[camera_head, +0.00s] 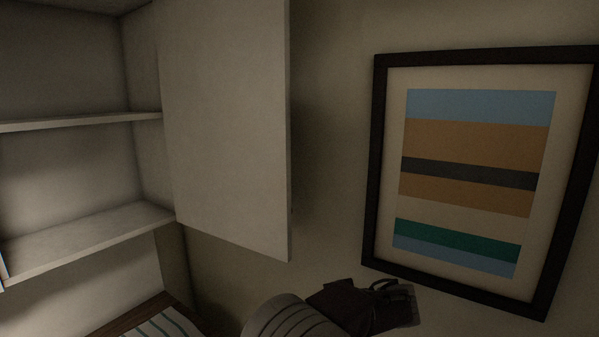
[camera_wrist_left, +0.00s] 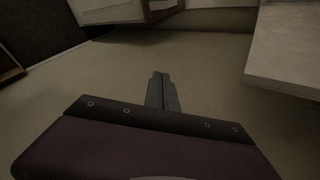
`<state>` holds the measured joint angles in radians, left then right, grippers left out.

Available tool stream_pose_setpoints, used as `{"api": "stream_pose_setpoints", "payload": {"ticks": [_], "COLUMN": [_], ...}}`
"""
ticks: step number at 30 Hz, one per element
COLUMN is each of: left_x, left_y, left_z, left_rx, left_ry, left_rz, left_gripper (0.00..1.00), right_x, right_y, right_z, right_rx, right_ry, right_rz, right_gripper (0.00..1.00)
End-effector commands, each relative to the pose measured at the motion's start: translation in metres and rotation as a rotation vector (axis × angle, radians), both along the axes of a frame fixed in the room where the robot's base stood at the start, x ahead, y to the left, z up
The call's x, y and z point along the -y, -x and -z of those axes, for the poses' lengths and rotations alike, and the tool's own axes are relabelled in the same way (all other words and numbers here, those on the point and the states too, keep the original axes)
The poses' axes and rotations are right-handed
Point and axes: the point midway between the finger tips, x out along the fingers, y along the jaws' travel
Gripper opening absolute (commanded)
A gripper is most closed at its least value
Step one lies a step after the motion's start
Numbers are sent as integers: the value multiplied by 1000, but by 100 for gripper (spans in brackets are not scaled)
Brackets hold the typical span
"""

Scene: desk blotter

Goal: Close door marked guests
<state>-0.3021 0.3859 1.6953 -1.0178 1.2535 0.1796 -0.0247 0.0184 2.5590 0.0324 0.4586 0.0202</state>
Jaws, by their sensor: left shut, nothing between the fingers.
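The cabinet door (camera_head: 225,120) is a plain pale panel standing open at the right side of the open shelves. No "guests" marking can be read on its visible face. My left gripper (camera_head: 408,304) is low in the head view, to the right of and below the door's lower corner, apart from it in the picture. In the left wrist view its fingers (camera_wrist_left: 162,92) are shut together with nothing between them, with bare wall beyond. A pale panel (camera_wrist_left: 290,45) at the right of that view may be the door; I cannot be sure. My right gripper is out of view.
Open shelves (camera_head: 85,122) are at the left, empty where visible. A black-framed striped picture (camera_head: 370,170) hangs on the wall right of the door. A striped item (camera_head: 165,325) lies on a brown surface at the bottom left. Bare wall lies between door and picture.

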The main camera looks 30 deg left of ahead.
Motion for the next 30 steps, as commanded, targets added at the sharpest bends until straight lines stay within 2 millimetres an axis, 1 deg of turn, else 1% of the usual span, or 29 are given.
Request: {"api": "stream_pose_setpoints", "payload": {"ticks": [1, 2, 3, 6, 7, 9, 11, 13, 17, 20, 30], "left_x": [4, 6, 9, 21, 24, 29, 30, 30, 20, 3, -68], "left_y": [-24, -34, -44, -55, -55, -55, -55, -55, -58, -63, -89], "left_z": [-72, -102, -138, -205, -218, -236, -242, -243, -244, -246, -247], "left_rx": [75, 124, 187, 324, 352, 400, 419, 423, 420, 419, 416], "left_ry": [-126, -198, -281, -426, -455, -497, -514, -518, -518, -518, -517], "left_rz": [13, 10, 4, -26, -33, -48, -56, -57, -59, -59, -59], "left_gripper": [0, 0, 0, 0, 0, 0, 0, 0, 0, 0, 0], "right_x": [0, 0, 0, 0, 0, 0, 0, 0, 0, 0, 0], "right_y": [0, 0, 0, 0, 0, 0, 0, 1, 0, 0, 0], "right_z": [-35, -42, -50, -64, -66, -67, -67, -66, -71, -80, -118], "right_rx": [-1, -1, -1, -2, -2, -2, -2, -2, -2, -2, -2], "right_ry": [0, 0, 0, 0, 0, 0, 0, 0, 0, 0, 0], "right_rz": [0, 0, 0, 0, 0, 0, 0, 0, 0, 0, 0], "right_gripper": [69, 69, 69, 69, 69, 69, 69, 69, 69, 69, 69]}}
